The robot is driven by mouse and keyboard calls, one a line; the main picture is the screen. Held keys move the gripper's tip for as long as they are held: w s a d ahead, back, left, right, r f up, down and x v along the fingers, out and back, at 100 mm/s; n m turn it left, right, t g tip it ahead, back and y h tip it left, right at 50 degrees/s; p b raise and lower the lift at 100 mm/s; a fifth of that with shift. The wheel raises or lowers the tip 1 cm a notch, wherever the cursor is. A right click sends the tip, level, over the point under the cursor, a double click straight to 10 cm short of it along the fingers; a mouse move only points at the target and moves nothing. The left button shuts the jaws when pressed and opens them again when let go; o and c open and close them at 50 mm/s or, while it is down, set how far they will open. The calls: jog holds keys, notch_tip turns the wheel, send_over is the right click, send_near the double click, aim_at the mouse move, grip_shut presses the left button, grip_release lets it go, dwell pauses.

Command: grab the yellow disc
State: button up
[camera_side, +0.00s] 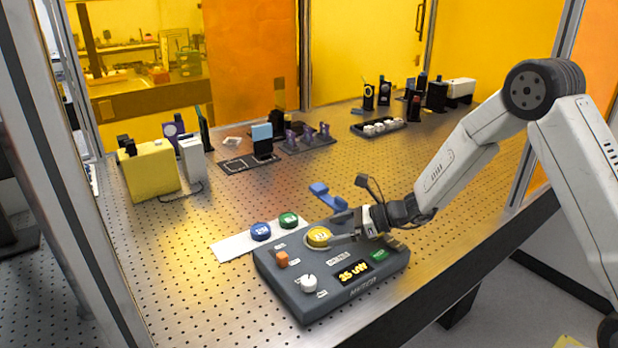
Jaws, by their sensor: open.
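The yellow disc (319,236) sits on the far edge area of the dark grey control box (331,300). My gripper (335,222) reaches in from the right, low over the box, with its fingers apart. One blue finger lies beyond the disc, and a grey part reaches to the disc's right side. I cannot tell whether anything touches the disc. A blue disc (260,232) and a green disc (288,220) lie on a white strip (228,246) behind the box.
The box carries an orange knob (282,259), a white knob (309,283) and a lit display (354,273). Optical parts stand farther back, including a yellow block (150,171) and a black tray (378,128). The perforated table left of the box is clear.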

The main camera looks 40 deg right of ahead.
aim_at(319, 233)
jog(key=shift+x, duration=1.9)
jog(key=shift+a, duration=0.1)
jog(key=c, duration=1.2)
